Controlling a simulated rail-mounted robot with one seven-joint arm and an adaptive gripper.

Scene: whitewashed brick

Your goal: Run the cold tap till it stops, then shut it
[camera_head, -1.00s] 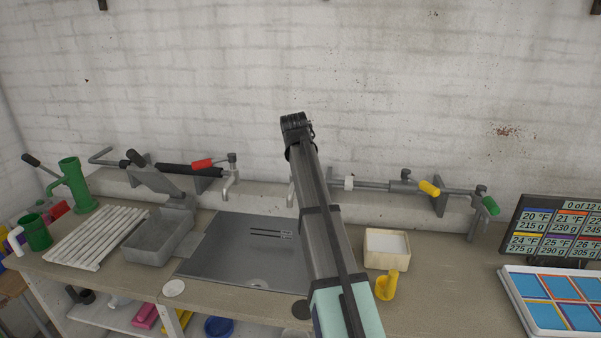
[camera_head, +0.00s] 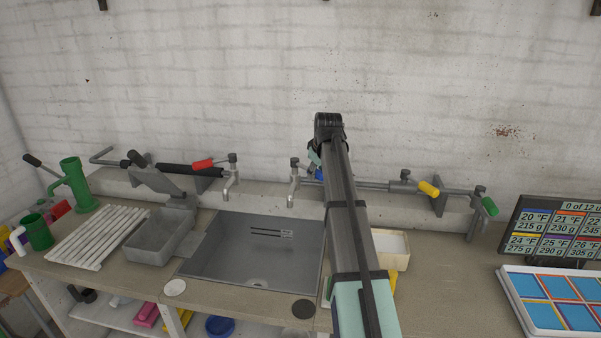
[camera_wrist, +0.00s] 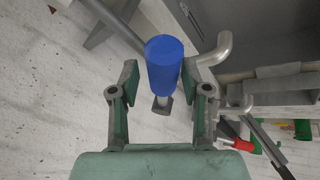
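The cold tap's blue handle (camera_wrist: 165,65) shows in the wrist view between the two fingers of my gripper (camera_wrist: 158,80). The fingers stand apart, with a gap on the left of the handle; the right finger is close to it, and I cannot tell whether they touch. In the head view a bit of the blue handle (camera_head: 319,174) shows beside my arm, and my fingers are mostly hidden. The tap's grey spout (camera_head: 293,186) hangs over the back right of the sink (camera_head: 252,262). No water stream is visible from it.
A red-handled tap (camera_head: 203,163) stands to the left, and yellow (camera_head: 428,188) and green (camera_head: 490,206) handles to the right. A grey tray (camera_head: 150,250) is left of the sink. My arm partly covers a cream box (camera_head: 398,262). A display (camera_head: 555,235) stands far right.

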